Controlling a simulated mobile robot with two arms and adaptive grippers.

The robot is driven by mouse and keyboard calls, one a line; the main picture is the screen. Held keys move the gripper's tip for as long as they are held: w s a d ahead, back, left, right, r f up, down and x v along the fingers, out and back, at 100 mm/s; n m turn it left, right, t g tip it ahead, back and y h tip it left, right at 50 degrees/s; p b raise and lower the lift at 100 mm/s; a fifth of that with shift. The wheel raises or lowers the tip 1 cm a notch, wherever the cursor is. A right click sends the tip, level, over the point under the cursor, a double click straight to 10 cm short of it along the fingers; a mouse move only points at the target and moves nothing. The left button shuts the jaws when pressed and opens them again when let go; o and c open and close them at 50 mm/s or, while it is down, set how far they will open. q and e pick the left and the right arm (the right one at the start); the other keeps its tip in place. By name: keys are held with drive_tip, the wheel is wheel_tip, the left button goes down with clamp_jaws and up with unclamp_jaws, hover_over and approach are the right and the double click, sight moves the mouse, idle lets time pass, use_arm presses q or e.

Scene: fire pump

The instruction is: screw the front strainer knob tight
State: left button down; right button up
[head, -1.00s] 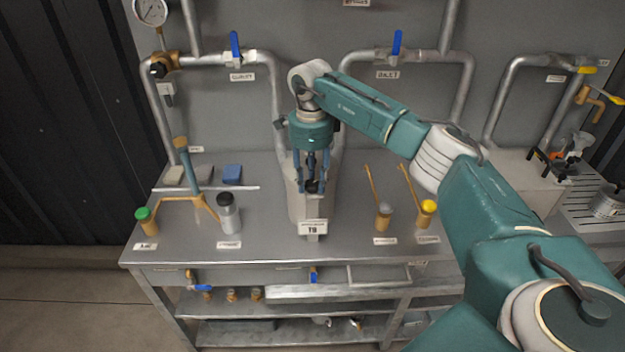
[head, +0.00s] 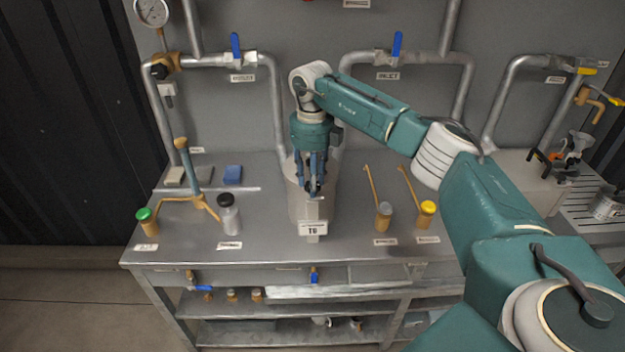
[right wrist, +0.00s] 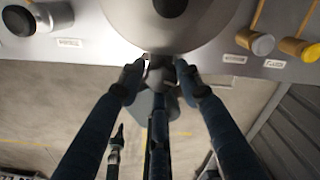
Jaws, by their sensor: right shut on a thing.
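My right gripper (head: 315,186) points down over the front of the grey pump body (head: 298,207) at the middle of the bench. Its blue fingers are shut on the front strainer knob, which they mostly hide in the head view. In the right wrist view the fingertips (right wrist: 158,70) close from both sides on a small grey knob (right wrist: 160,75), just at the edge of the round metal housing (right wrist: 165,35). How tightly the knob sits cannot be told. My left gripper is not in view.
A green-capped jar (head: 147,221) and a grey jar (head: 229,213) stand left of the pump. Grey-topped (head: 383,216) and yellow-topped (head: 427,213) brass pieces stand right. Pipes with blue valve levers (head: 236,46) run along the back wall.

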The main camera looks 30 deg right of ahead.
drive_tip(key=m, duration=0.6)
drive_tip(key=shift+w+d+r+p, duration=0.15)
drive_tip(key=shift+w+r+p, duration=0.15)
drive_tip(key=shift+r, duration=0.05)
drive_tip(key=m, duration=0.6)
drive_tip(key=shift+d+m+p, duration=0.15)
drive_tip(key=shift+m+p, duration=0.15)
drive_tip(key=shift+p, duration=0.05)
drive_tip(key=o, duration=0.9)
drive_tip(key=shift+o, duration=1.2)
drive_tip(key=shift+s+f, duration=0.1)
drive_tip(key=shift+d+f, duration=0.15)
wheel_tip(320, 180, up, 12)
